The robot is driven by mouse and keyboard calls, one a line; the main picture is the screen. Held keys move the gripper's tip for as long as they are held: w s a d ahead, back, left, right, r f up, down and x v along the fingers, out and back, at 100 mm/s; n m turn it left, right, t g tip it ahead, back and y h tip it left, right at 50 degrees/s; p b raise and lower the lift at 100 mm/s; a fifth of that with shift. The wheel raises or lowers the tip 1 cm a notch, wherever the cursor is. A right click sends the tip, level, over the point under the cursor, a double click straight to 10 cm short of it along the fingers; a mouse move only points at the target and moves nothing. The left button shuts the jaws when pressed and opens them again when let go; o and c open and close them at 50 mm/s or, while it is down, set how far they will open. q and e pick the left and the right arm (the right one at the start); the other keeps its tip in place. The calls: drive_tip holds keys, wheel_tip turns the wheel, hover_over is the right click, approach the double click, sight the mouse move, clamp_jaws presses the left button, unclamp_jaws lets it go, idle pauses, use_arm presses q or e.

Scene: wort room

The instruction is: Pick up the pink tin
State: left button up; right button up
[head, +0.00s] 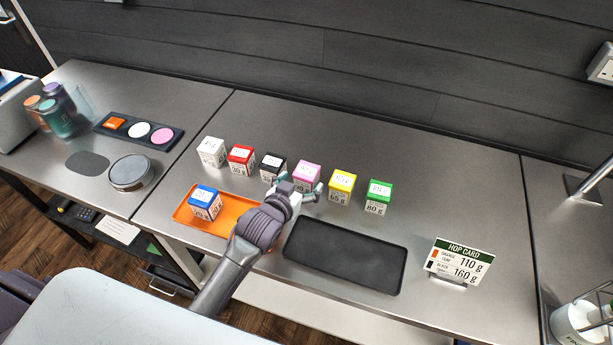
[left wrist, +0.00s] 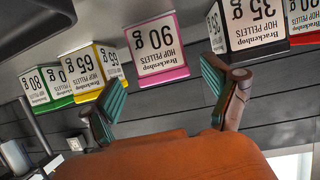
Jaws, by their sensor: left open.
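The pink tin (head: 307,174) stands on the steel counter in a row of tins, between the black tin (head: 272,167) and the yellow tin (head: 341,186). In the left wrist view the pink tin (left wrist: 157,50) shows a "90 g" label, upside down. My left gripper (head: 298,191) is open just in front of the pink tin, its lower part hidden behind the fingers. In the left wrist view the two green-padded fingers (left wrist: 160,85) are spread, with the tin beyond and between them. My right gripper is not in view.
The white tin (head: 212,151), red tin (head: 241,158) and green tin (head: 379,196) complete the row. A blue tin (head: 205,202) sits on the orange tray (head: 236,222). The black tray (head: 345,255) is empty. A hop card (head: 459,262) stands at right.

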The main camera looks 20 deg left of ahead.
sight(307, 174)
use_arm(q)
drive_tip(key=x, duration=0.2)
drive_tip(key=p+x, duration=0.1)
drive_tip(key=shift+w+a+r, duration=0.1)
drive_tip(key=shift+w+r, duration=0.05)
drive_tip(key=shift+w, duration=0.25)
drive_tip(key=shift+w+f, duration=0.3)
drive_tip(key=shift+w, duration=0.2)
drive_tip(key=shift+s, duration=0.1)
drive_tip(key=shift+c, duration=0.8)
drive_tip(key=c, duration=1.1)
drive_tip(key=shift+c, duration=0.3)
drive_tip(key=shift+r, duration=0.15)
